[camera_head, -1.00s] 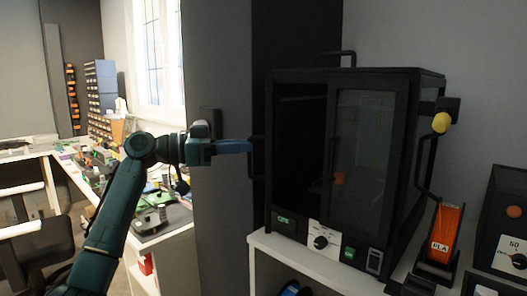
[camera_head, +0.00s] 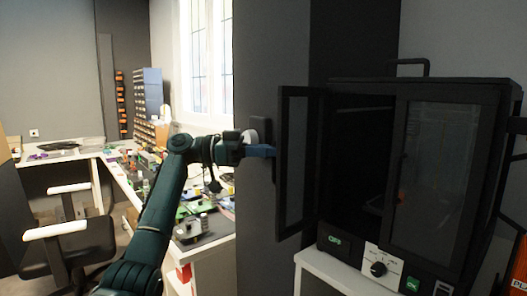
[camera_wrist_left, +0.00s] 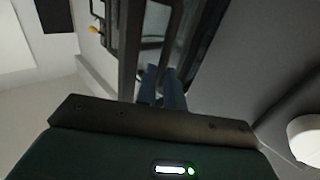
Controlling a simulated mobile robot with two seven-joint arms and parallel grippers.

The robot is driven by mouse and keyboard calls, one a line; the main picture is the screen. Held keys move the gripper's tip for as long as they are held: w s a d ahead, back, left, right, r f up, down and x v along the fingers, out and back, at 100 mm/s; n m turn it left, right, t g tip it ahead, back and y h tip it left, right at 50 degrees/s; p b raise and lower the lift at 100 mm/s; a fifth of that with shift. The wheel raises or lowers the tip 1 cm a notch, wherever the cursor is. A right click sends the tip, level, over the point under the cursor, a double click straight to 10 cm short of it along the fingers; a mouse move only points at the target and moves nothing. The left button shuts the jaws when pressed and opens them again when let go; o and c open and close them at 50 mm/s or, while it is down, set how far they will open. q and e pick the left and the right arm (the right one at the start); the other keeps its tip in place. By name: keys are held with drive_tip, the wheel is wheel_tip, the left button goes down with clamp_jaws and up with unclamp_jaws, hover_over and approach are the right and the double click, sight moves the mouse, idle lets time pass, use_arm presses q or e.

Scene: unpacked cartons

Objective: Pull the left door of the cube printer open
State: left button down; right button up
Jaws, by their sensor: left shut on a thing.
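The cube printer (camera_head: 458,88) is a black box with glazed doors on a white surface at the right of the head view. Its left door (camera_head: 285,222) stands swung out to the left, and the dark inside shows behind it. The right door (camera_head: 437,170) is closed. My left gripper (camera_head: 266,151) has blue fingers and is shut on the left door's handle (camera_head: 276,172) at the door's outer edge. In the left wrist view the blue fingers (camera_wrist_left: 162,92) close at the dark door frame; the fingers partly hide the handle. My right gripper is not in view.
A dark grey wall (camera_head: 255,70) stands close behind the door and gripper. A cluttered white workbench (camera_head: 135,200) and a chair (camera_head: 75,245) are at left. The printer's knob panel (camera_head: 378,267) is below its doors. An orange spool box (camera_head: 520,258) is at far right.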

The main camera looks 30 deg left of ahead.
use_arm(q)
drive_tip(key=shift+w+d+f, duration=0.1)
drive_tip(key=shift+w+d, duration=0.05)
drive_tip(key=shift+d, duration=0.25)
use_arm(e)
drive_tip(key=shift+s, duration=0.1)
use_arm(q)
drive_tip(key=c, duration=1.9)
unclamp_jaws()
drive_tip(key=shift+d, duration=0.1)
drive_tip(key=shift+o, duration=0.8)
drive_tip(key=shift+w+d+f, duration=0.15)
drive_tip(key=shift+w+d, duration=0.15)
drive_tip(key=shift+w, duration=0.05)
drive_tip(key=shift+o, duration=1.2)
drive_tip(key=shift+s+a, duration=0.2)
drive_tip(key=shift+a, duration=0.1)
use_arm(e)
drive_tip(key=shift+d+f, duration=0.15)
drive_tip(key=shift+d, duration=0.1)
use_arm(q)
drive_tip(key=shift+a, duration=0.1)
drive_tip(key=b+v, duration=0.1)
drive_tip(key=v, duration=1.2)
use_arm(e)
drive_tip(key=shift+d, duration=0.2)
